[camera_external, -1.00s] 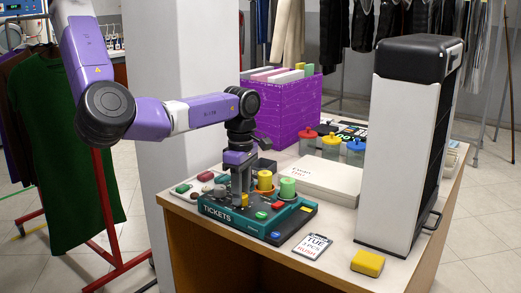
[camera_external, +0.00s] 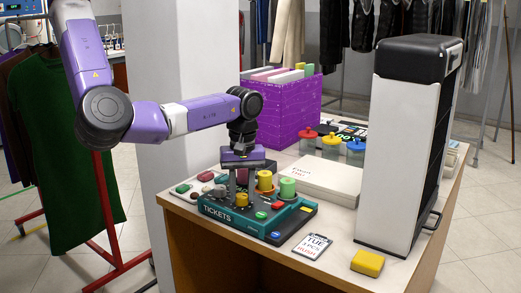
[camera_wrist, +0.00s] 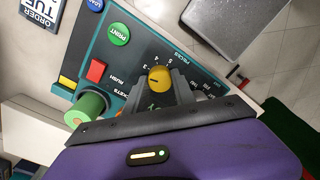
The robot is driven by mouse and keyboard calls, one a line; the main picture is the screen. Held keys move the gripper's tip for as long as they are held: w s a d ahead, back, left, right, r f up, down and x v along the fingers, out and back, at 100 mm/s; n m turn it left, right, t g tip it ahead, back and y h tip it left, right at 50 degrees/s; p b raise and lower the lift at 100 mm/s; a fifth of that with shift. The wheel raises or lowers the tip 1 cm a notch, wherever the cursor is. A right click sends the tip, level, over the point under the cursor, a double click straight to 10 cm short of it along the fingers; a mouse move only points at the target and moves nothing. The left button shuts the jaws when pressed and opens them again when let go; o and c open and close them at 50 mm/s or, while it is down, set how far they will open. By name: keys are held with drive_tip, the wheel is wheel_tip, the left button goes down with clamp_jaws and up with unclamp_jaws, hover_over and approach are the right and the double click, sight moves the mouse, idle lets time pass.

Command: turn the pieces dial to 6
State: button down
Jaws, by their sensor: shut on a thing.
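The pieces dial is a yellow round knob (camera_wrist: 159,78) on the dark teal TICKETS panel (camera_external: 217,214). It also shows in the external view (camera_external: 241,200), below my gripper (camera_external: 242,190). In the wrist view my gripper (camera_wrist: 161,88) has its grey fingers on either side of the knob, shut on it. A dark line marks the knob's top and points roughly left in the wrist view. Small white numerals arc around the knob beside the word PIECES; 3, 4 and 5 seem readable. I cannot tell for sure which number the line meets. The fingers hide part of the scale.
A green PRINT button (camera_wrist: 119,34), a red RUSH button (camera_wrist: 95,71) and a green cylinder (camera_wrist: 87,106) are near the dial. A tall yellow-orange cylinder (camera_external: 264,181) stands close behind my fingers. A ticket (camera_external: 312,246) reading TUE, 3 PCS, RUSH and a yellow block (camera_external: 367,263) lie right of the panel.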

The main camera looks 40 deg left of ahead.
drive_tip(key=m, duration=0.7)
drive_tip(key=shift+d, duration=0.1)
drive_tip(key=m, duration=0.7)
drive_tip(key=shift+m, duration=0.4)
drive_tip(key=m, duration=0.3)
drive_tip(key=shift+m, duration=0.3)
drive_tip(key=m, duration=0.3)
drive_tip(key=shift+m+t, duration=0.3)
drive_tip(key=m, duration=0.4)
drive_tip(key=shift+s, duration=0.1)
drive_tip(key=shift+m, duration=1.7)
